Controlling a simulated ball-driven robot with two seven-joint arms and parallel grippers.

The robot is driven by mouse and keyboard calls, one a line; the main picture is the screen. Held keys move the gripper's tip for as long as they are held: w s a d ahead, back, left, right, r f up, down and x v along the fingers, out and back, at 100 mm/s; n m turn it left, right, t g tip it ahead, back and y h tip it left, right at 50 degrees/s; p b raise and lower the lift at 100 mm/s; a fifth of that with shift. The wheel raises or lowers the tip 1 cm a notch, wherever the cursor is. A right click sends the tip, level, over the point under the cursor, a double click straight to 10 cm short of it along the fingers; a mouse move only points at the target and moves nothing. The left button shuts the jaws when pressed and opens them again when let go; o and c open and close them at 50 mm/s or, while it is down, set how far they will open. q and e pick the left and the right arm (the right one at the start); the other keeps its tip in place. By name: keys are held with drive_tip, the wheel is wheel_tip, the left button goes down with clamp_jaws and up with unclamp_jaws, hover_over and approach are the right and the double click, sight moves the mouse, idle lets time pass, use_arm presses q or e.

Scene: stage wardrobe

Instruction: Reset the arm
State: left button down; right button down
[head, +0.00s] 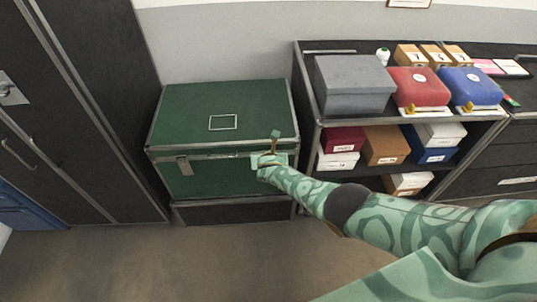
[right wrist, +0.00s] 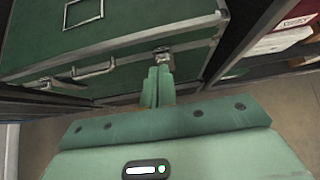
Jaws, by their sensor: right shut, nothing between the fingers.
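My right arm reaches in from the right in the head view, and its gripper (head: 270,158) is at the front right of a green trunk (head: 180,118). In the right wrist view, the gripper's two fingers (right wrist: 158,88) are together and empty, with their tips close to a metal latch (right wrist: 163,57) on the trunk's front. I cannot tell whether they touch it. The trunk's lid is down. Another latch (head: 184,166) shows at the front left in the head view, and a handle (right wrist: 95,70) shows in the right wrist view. My left gripper is out of view.
The trunk stands on a dark base (head: 235,212). A dark wardrobe (head: 85,90) is at left. A shelf unit (head: 312,128) at right holds a grey box (head: 352,85), a red case (head: 418,88), a blue case (head: 470,86) and several smaller boxes. The floor (head: 150,260) in front is clear.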

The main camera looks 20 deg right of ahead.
idle(0.6)
drive_tip(key=s+f+m+g+y, duration=0.35)
drive_tip(key=s+f+m, duration=1.25)
drive_tip(key=s+m, duration=0.55)
drive_tip(key=s+d+f+m+g, duration=0.1)
drive_tip(key=s+f+m, duration=0.1)
drive_tip(key=s, duration=1)
drive_tip(key=s+d+f+m+g, duration=0.1)
drive_tip(key=s+f+m+g, duration=0.1)
drive_tip(key=s, duration=1.1)
drive_tip(key=s+d+f+m+g, duration=0.2)
drive_tip(key=s+f, duration=0.3)
drive_tip(key=s, duration=0.8)
drive_tip(key=shift+m+h, duration=0.35)
drive_tip(key=shift+m, duration=0.5)
drive_tip(key=shift+g, duration=0.25)
